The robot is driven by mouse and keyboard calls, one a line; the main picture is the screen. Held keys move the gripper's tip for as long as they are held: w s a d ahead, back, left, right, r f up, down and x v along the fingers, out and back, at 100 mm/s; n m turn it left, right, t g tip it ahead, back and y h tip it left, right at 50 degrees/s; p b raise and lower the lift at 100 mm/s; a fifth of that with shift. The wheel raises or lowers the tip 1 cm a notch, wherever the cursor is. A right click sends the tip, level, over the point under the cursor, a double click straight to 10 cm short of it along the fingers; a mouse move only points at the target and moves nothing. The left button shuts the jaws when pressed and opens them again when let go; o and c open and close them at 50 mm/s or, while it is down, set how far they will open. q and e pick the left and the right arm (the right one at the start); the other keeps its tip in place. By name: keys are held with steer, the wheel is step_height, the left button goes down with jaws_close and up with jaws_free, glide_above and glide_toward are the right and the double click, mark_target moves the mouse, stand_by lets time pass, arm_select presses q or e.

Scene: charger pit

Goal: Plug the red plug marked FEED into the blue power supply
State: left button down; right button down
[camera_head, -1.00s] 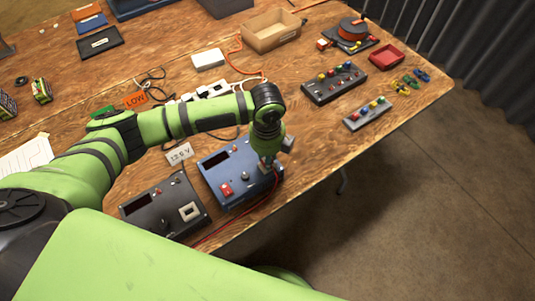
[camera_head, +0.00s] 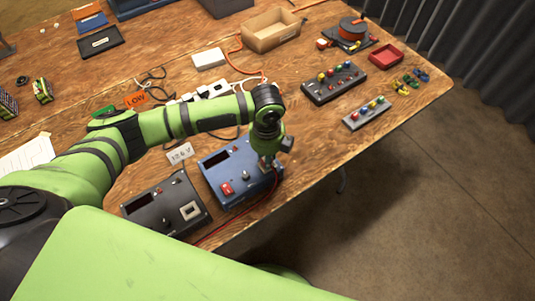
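The blue power supply (camera_head: 222,165) lies near the front edge of the table, with a dark display, a red switch (camera_head: 227,188) and a knob on its face. My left gripper (camera_head: 268,162) points down over its right end. A red cable (camera_head: 272,192) runs from just under the gripper, along the front of the supply, to the lower left. The red plug and its FEED mark cannot be made out. The fingertips are small and partly hidden, so their opening and any grip are unclear. My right gripper is out of view.
A black power unit (camera_head: 165,215) stands left of the blue supply, and a 12.6 V card (camera_head: 180,153) lies behind. Two terminal boxes (camera_head: 335,84) (camera_head: 367,114) stand to the right. Cables and a white power strip lie behind my arm. The table edge is close in front.

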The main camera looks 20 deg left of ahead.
arm_select(q)
steer(key=shift+f, duration=0.2)
stand_by(0.6)
steer(key=c, duration=0.6)
jaws_free()
steer(key=shift+c, duration=0.2)
steer(key=shift+r, duration=0.1)
step_height(320, 180, up, 7)
steer(key=p, duration=0.8)
steer(key=shift+r, duration=0.2)
